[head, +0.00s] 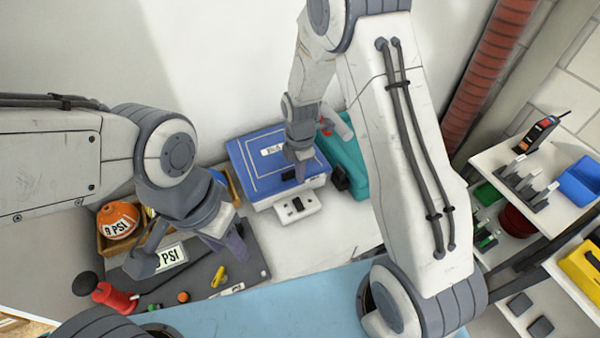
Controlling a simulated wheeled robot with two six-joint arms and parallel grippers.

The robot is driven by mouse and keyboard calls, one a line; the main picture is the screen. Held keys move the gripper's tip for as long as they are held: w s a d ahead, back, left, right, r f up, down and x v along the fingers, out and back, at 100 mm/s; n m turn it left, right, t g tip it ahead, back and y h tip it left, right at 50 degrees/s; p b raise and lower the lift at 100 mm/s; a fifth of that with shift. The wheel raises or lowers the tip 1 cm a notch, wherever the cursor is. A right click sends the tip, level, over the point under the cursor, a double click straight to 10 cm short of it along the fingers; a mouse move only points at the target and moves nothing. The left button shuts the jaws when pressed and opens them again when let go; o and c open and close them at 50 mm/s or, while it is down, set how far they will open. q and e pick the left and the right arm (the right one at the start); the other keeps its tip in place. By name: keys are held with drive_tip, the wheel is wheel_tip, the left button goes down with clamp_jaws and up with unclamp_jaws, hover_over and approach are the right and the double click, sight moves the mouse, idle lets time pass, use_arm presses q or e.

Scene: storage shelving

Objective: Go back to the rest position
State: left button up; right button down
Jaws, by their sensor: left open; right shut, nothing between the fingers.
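My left gripper (190,255) is open above the dark grey mat (255,262). Its fingers are wide apart, with a white "PSI" label showing between them, and I see nothing held. My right gripper (300,174) is shut and empty. It points down in front of the blue-topped box (265,175) near the back wall and hides part of it. I cannot tell whether its tip touches the box.
A wooden crate (106,242) holds an orange "PSI" ball (118,220). A red-and-black tool (112,297) stands front left. A teal case (353,165) is beside the blue-topped box. Shelves (500,155) with tools stand at the right, near a red pipe (487,70).

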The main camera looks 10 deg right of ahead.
drive_tip(key=shift+r, duration=0.25)
idle(0.3)
drive_tip(key=s+a+r+m, duration=0.5)
drive_tip(key=s+a+r, duration=0.2)
drive_tip(key=s+r, duration=0.3)
drive_tip(key=s+r+m, duration=0.4)
drive_tip(key=s, duration=0.3)
drive_tip(key=s+a+r+m+y, duration=0.1)
drive_tip(key=s+r+m, duration=0.3)
drive_tip(key=s, duration=0.4)
drive_tip(key=shift+a+r, duration=0.15)
drive_tip(key=shift+r, duration=0.05)
